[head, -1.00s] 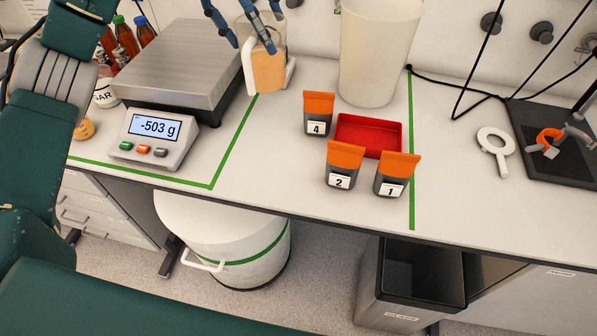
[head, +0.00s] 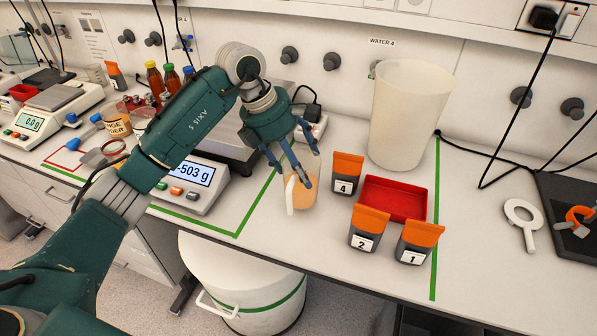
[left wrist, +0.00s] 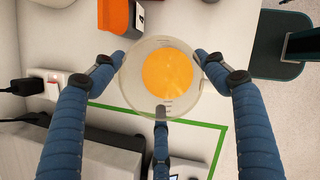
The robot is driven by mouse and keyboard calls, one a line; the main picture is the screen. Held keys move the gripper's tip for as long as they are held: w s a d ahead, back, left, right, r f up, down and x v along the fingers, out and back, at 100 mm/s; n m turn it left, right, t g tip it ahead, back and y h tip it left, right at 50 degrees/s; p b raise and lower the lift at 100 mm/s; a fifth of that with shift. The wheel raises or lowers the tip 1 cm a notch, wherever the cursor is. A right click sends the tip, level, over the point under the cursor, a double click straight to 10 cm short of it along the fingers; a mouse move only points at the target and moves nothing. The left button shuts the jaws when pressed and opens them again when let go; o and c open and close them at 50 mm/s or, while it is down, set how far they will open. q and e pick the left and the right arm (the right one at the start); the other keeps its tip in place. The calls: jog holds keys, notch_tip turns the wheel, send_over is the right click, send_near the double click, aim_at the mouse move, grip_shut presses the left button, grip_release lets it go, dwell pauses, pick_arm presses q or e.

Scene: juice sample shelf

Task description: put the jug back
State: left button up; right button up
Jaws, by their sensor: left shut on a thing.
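The jug (head: 303,196) is clear with a white handle and holds orange juice. It stands out between the balance and pouch 4; I cannot tell whether its base touches the bench. My left gripper (head: 292,176) reaches down from above and is shut on the jug, its blue fingers around the rim. In the left wrist view, the jug (left wrist: 166,100) is seen from above with the left gripper's (left wrist: 160,80) three fingers at its rim. The balance (head: 190,185) has an empty-looking plate, partly hidden by my arm, and reads -503 g. My right gripper is not in view.
Pouch 4 (head: 346,174), pouch 2 (head: 368,230) and pouch 1 (head: 417,242) stand around a red tray (head: 395,198). A tall white container (head: 410,115) is behind. Green tape marks the bench. Bottles and another balance (head: 50,108) are at left.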

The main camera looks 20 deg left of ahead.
pick_arm(q)
notch_tip(320, 180, down, 3)
jog(key=shift+f+p, duration=0.1)
jog(key=shift+p, duration=0.25)
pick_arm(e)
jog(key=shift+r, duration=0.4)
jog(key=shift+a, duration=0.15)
pick_arm(q)
jog(key=shift+f, duration=0.15)
jog(key=o, duration=2)
jog(key=shift+s, duration=0.1)
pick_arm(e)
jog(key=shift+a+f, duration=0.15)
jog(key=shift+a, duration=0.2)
